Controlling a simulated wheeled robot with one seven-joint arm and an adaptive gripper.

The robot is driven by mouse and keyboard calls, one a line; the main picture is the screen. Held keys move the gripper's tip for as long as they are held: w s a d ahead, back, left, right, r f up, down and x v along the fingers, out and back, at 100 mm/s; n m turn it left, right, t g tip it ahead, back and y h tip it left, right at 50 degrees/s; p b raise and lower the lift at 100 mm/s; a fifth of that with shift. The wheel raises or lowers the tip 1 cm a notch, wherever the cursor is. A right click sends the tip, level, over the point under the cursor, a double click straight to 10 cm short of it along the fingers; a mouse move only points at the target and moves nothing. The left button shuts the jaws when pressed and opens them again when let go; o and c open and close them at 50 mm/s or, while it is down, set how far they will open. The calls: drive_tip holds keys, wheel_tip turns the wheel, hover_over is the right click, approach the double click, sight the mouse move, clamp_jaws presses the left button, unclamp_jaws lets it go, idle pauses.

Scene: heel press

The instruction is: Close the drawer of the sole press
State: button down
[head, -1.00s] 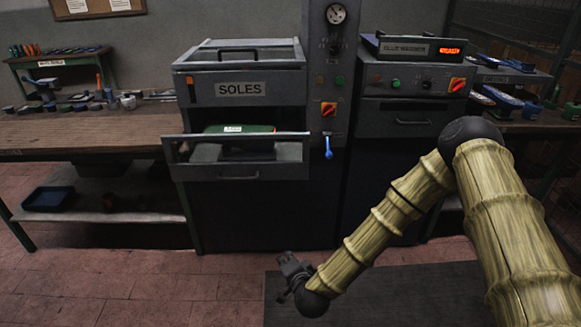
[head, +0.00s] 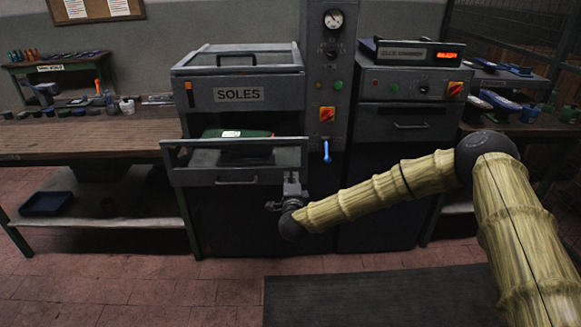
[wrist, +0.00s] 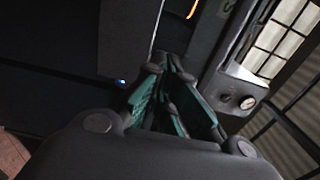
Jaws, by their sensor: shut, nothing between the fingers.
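The sole press (head: 240,93) is a dark grey cabinet marked SOLES. Its drawer (head: 205,178) is pulled out toward me, with a handle on its front. A green item with a white label (head: 238,133) lies in the drawer. My gripper (head: 291,182) is in front of the press, at the lower right corner of the drawer front. I cannot tell whether it touches the drawer. In the wrist view my gripper (wrist: 172,65) has its teal-padded fingers together, with nothing seen between them.
A blue lever (head: 326,152) hangs on the control column right of the drawer. A second machine with an orange display (head: 408,85) stands further right. A wooden workbench (head: 85,138) is at the left. A dark mat (head: 375,295) lies on the floor.

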sight(290, 163)
drive_tip(key=w+p, duration=0.1)
drive_tip(key=w, duration=0.4)
drive_tip(key=shift+w, duration=0.75)
